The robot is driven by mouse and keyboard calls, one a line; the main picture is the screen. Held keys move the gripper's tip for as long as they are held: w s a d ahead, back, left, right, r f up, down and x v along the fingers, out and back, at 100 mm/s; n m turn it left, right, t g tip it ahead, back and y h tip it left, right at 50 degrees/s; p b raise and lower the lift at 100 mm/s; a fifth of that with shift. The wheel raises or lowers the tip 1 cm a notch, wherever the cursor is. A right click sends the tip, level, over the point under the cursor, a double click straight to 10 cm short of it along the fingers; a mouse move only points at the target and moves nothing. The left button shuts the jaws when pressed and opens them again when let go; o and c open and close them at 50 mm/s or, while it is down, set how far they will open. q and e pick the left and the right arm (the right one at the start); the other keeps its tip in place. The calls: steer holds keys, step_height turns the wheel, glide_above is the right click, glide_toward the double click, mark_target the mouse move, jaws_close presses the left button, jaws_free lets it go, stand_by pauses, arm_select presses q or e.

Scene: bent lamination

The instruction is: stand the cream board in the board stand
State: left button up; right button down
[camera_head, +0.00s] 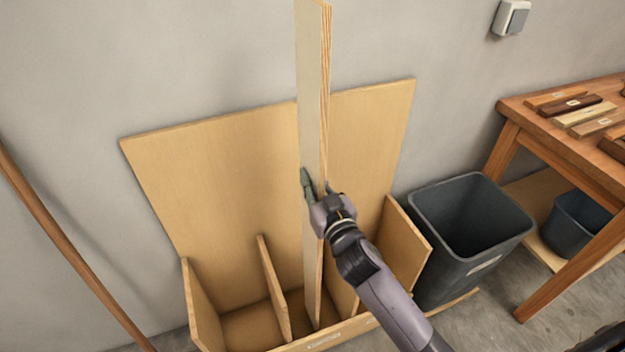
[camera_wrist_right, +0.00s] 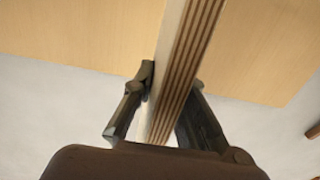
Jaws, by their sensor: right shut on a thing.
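The cream board (camera_head: 311,100) is tall and narrow, with a striped laminated edge, and stands close to upright. Its lower part is inside the wooden board stand (camera_head: 225,170), in the middle compartment between two dividers. Its bottom end shows low in that compartment; whether it touches the floor of the stand I cannot tell. My right gripper (camera_head: 318,190) is shut on the board around its middle. In the right wrist view the two fingers (camera_wrist_right: 165,105) lie on either side of the board (camera_wrist_right: 185,60). My left gripper is not in view.
A dark grey bin (camera_head: 455,275) stands right of the stand. Farther right is a wooden table (camera_head: 520,118) with several wood samples (camera_head: 585,115) on top and a blue-grey tub (camera_head: 575,225) on its lower shelf. A curved wooden strip (camera_head: 60,235) is at the left.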

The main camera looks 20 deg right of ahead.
mark_target(304, 165)
steer(key=shift+w+a+r+p, duration=0.1)
steer(key=shift+w+r+p, duration=0.15)
steer(key=shift+w, duration=0.4)
steer(key=shift+w+r+p, duration=0.15)
steer(key=shift+w+p, duration=0.2)
steer(key=shift+w, duration=0.3)
steer(key=shift+w+a+f+g+p, duration=0.1)
steer(key=shift+w+g+p, duration=0.25)
steer(key=shift+w, duration=0.8)
steer(key=c, duration=1.5)
jaws_free()
steer(key=shift+f, duration=0.2)
